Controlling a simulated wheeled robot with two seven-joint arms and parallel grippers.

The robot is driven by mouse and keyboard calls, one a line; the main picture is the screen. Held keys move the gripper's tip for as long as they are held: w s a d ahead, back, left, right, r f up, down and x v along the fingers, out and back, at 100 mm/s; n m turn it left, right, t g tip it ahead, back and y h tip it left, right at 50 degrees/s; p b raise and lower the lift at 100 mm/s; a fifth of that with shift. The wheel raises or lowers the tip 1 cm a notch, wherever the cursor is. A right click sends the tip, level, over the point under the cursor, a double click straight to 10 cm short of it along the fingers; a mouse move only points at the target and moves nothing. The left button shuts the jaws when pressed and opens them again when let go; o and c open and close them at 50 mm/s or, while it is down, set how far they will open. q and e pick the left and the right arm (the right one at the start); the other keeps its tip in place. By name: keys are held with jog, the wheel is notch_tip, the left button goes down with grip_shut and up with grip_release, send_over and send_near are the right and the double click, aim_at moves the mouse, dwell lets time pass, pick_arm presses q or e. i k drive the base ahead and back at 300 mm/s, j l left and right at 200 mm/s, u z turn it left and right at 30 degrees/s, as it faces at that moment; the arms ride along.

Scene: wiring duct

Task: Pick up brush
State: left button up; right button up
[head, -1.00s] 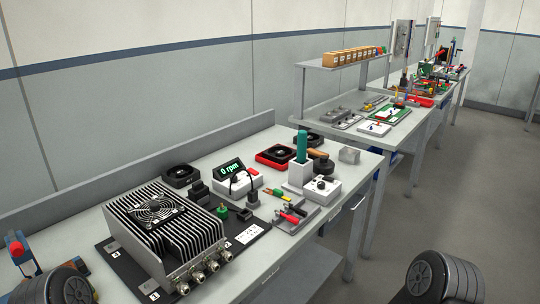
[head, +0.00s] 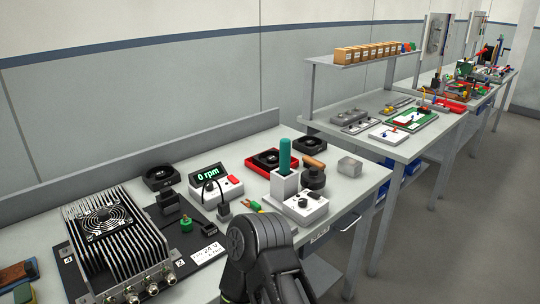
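I cannot tell for certain which thing is the brush. A wooden handle (head: 313,162) lies behind a round black knob-like part on the near bench, its other end hidden. A thick green handle (head: 285,156) stands upright in a square white holder (head: 284,184) just left of it. A dark link of my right arm rises at the bottom middle, in front of the bench's front edge. Neither of my grippers shows, and my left arm is out of view.
A finned heat-sink unit (head: 117,242) with a fan fills the bench's left. Floor is open to the right.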

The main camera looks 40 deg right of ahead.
aim_at(308, 161)
jog(key=k+l+u, duration=0.1)
jog(key=l, duration=0.9)
jog(key=k+l+u, duration=0.15)
jog(key=l, duration=0.35)
jog(key=k+l+u, duration=0.1)
jog(key=l, duration=0.4)
jog(key=k+l, duration=0.2)
jog(key=l, duration=0.25)
jog(key=k+l+u, duration=0.15)
jog(key=l, duration=0.35)
jog(key=k+l+u, duration=0.1)
jog(key=l, duration=0.35)
jog(key=k+l, duration=0.2)
jog(key=l, duration=0.25)
jog(key=u, duration=0.05)
